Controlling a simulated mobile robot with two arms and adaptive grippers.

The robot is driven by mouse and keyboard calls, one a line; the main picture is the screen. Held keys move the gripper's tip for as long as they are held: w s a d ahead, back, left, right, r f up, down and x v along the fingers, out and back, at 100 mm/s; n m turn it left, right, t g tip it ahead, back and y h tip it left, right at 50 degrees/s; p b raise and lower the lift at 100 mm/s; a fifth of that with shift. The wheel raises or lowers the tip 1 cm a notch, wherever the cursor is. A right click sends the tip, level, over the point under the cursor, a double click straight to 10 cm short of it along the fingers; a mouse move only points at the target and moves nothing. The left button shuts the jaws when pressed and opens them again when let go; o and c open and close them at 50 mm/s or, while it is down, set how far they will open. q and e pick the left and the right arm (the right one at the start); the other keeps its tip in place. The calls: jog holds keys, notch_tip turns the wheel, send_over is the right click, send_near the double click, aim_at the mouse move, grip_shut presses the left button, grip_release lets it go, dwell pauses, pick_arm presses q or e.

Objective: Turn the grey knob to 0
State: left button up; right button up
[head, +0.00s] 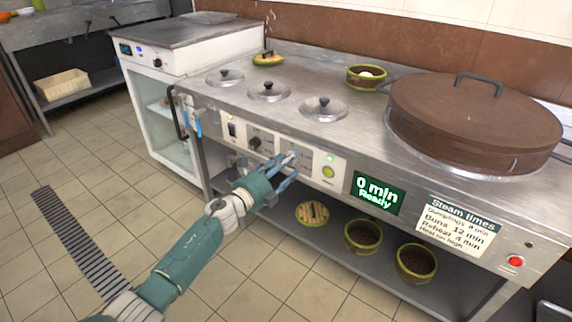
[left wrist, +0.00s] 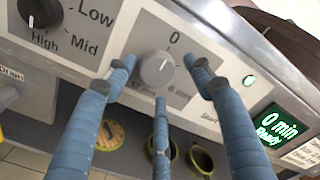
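A gap shows between the fingertips and the knob in the left wrist view. In the head view the fingers partly cover the knob (head: 290,158). My right gripper is not in view.
A black Low/Mid/High knob (left wrist: 40,12) is left of the grey knob. A green button (head: 328,172) and the display (head: 377,193), reading "0 min Ready", are to the right. A shelf below holds several pots and a lid (head: 312,213).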

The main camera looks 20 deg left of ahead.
pick_arm(q)
jog(key=shift+a, duration=0.1)
jog(key=v, duration=1.2)
jog(key=shift+r, duration=0.1)
